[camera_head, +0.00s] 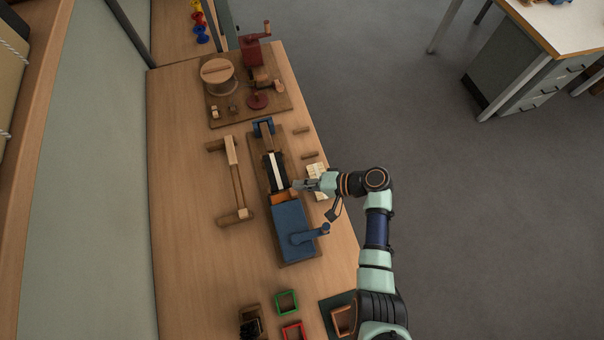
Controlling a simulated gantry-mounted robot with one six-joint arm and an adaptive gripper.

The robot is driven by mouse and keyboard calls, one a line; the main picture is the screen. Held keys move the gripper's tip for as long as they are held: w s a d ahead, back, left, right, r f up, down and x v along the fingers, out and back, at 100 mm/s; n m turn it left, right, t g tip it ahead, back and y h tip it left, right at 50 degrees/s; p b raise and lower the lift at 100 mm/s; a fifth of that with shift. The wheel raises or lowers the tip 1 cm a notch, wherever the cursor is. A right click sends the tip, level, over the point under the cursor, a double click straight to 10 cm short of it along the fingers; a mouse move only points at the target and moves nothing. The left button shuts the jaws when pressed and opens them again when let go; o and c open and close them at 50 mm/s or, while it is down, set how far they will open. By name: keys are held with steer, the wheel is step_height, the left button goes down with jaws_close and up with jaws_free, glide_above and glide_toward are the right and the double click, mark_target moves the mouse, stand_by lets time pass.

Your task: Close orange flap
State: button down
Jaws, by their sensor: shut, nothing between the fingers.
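The orange flap (279,198) shows as a small orange strip at the upper end of the blue box (291,229) on the tufting machine. Whether it stands open or lies shut is too small to tell. My gripper (298,185) is shut and empty, just above and to the right of the flap in the picture. Its fingertips point left; I cannot tell whether they touch the flap. The arm reaches in from the right side of the table.
A black and white channel (276,171) lies beyond the flap. A blue crank (311,234) sits on the box. A pale slotted block (317,171) is close to the gripper. A wooden frame (236,180) stands left; bare tabletop (185,190) lies further left.

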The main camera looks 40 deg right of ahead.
steer(key=b+v, duration=0.1)
steer(key=v, duration=0.9)
steer(key=shift+d, duration=0.15)
steer(key=shift+s, duration=0.1)
